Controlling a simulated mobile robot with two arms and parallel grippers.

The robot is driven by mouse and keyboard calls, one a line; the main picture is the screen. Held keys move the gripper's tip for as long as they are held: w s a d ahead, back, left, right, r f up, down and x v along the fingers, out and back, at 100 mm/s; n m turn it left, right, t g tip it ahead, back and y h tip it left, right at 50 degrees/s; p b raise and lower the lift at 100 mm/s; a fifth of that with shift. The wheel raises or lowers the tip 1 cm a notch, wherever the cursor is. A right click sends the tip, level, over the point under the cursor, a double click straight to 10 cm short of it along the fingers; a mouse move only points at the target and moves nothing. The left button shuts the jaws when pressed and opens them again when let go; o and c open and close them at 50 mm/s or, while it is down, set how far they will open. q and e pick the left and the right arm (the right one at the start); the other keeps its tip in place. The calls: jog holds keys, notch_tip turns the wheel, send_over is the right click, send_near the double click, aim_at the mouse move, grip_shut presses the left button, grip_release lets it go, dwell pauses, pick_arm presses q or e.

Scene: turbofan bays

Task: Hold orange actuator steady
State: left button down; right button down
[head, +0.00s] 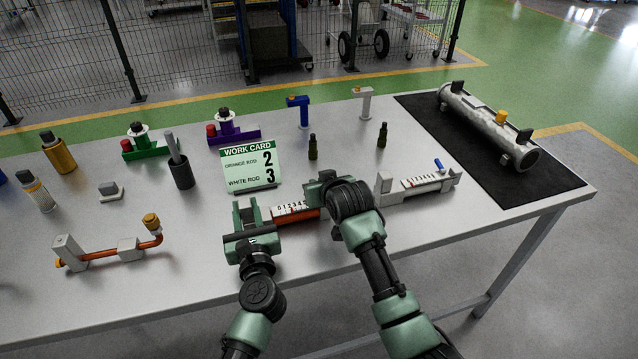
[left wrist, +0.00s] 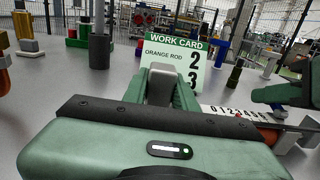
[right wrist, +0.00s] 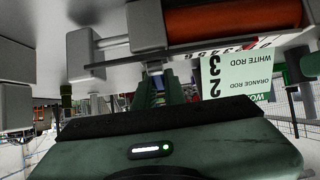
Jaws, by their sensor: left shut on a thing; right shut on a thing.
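The orange actuator (head: 298,215) lies on the table, an orange body with a white numbered scale along it. Its orange body also shows in the right wrist view (right wrist: 232,18). My left gripper (head: 256,220) is shut on the actuator's left end; a grey block (left wrist: 168,88) sits between its fingers in the left wrist view. My right gripper (head: 320,190) is shut at the actuator's right end. Its fingers hide the exact part it grips. The green work card (head: 250,163) behind reads orange rod 2, white rod 3.
A white-rod actuator (head: 418,183) with a blue knob lies just right of my right gripper. A grey cylinder (head: 488,125) rests on a black mat (head: 545,180). A bent copper pipe (head: 115,251) lies on the left. Several small parts stand behind. The table's front edge is close.

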jog(key=shift+f+g, duration=0.15)
jog(key=shift+g, duration=0.15)
jog(key=c, duration=1.5)
grip_release()
jog(key=v, duration=1.2)
jog(key=shift+a, duration=0.1)
